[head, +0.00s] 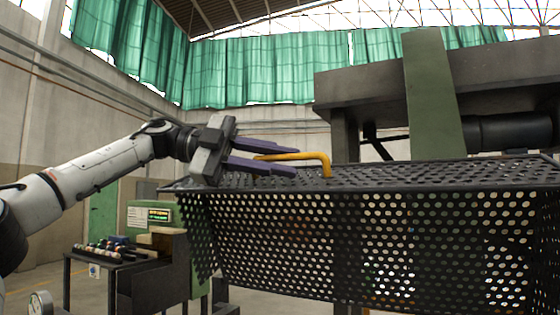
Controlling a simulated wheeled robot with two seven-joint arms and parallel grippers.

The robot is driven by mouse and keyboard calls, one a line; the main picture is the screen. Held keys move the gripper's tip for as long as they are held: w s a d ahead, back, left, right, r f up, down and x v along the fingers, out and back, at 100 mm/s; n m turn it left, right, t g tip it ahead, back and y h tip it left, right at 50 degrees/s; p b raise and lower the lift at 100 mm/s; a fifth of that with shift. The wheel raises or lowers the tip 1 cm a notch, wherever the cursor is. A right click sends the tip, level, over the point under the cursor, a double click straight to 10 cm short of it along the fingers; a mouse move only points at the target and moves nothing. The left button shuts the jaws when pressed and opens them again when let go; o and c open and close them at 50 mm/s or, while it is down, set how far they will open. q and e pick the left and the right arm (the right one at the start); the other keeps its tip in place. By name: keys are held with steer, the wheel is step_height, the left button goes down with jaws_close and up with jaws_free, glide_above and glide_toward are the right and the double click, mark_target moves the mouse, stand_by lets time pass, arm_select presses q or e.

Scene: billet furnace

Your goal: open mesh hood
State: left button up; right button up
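The mesh hood (370,245) is a dark perforated metal cover with a sloping front and a perforated top, filling the lower right. A yellow bar handle (318,157) stands on its top near the left end. My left gripper (294,161) reaches in from the left, just above the hood's top left corner. Its two purple fingers are apart, and the handle's left part shows in the gap between them. I cannot tell whether the fingers touch the handle. My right gripper is not in view.
A dark machine beam (370,88) with a green upright plate (433,95) stands behind and above the hood. A bench (100,262) with small items stands at the lower left. Green curtains (265,68) hang far behind.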

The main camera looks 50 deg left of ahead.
arm_select(q)
steer(key=r, duration=0.2)
glide_above(223, 189)
steer(key=shift+d, duration=0.15)
stand_by(0.4)
steer(key=shift+f, duration=0.1)
